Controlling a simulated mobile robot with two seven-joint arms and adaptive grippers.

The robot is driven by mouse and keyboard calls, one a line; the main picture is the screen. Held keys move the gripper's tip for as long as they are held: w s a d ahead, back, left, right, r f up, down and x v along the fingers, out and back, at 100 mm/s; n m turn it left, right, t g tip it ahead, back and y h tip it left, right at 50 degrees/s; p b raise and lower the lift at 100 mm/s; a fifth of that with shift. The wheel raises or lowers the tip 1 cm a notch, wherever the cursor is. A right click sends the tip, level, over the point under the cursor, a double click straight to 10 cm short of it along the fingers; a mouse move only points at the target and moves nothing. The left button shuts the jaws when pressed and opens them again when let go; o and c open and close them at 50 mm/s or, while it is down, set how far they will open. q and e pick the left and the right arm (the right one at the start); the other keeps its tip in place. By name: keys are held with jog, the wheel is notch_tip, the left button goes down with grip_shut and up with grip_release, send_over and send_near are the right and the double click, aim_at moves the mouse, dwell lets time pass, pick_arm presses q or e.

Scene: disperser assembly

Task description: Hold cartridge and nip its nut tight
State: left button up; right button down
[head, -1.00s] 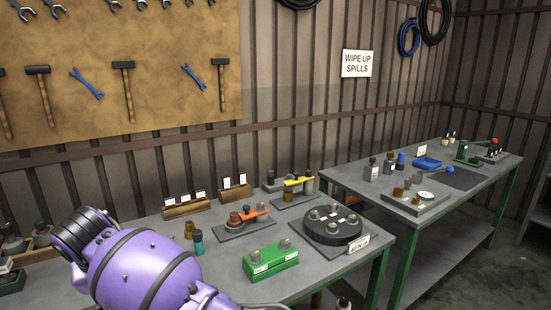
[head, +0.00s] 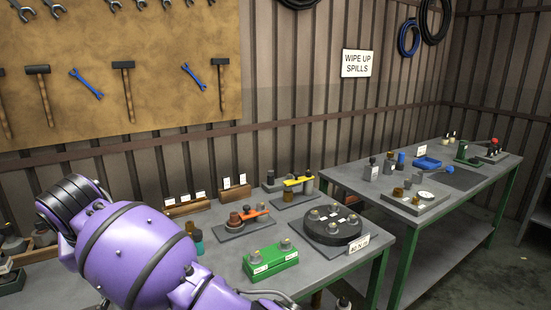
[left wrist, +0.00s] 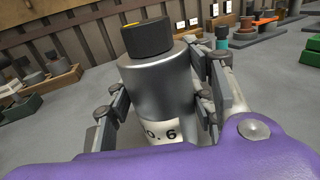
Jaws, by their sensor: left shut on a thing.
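My left gripper (left wrist: 163,95) is shut around a grey metal cylinder (left wrist: 158,85) with a black cap and a white label ending "O. 6". A yellow mark shows on the cap. The cylinder stands roughly upright, slightly tilted in the left wrist view; its base is hidden. I cannot tell whether it is the cartridge. In the head view only my purple left arm shows; the gripper and cylinder are hidden. An orange-handled tool (head: 254,215) lies at a brown fitting on a dark plate on the near bench. My right gripper is not in view.
The near bench holds a green block (head: 271,265), a round black holder (head: 333,228), a yellow tool (head: 298,182) and wooden label racks (head: 186,207). A teal bottle (head: 198,248) is partly behind my arm. A second bench (head: 350,178) stands at right.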

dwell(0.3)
pick_arm(q)
jog(key=o, duration=1.7)
jog(key=shift+c, duration=0.2)
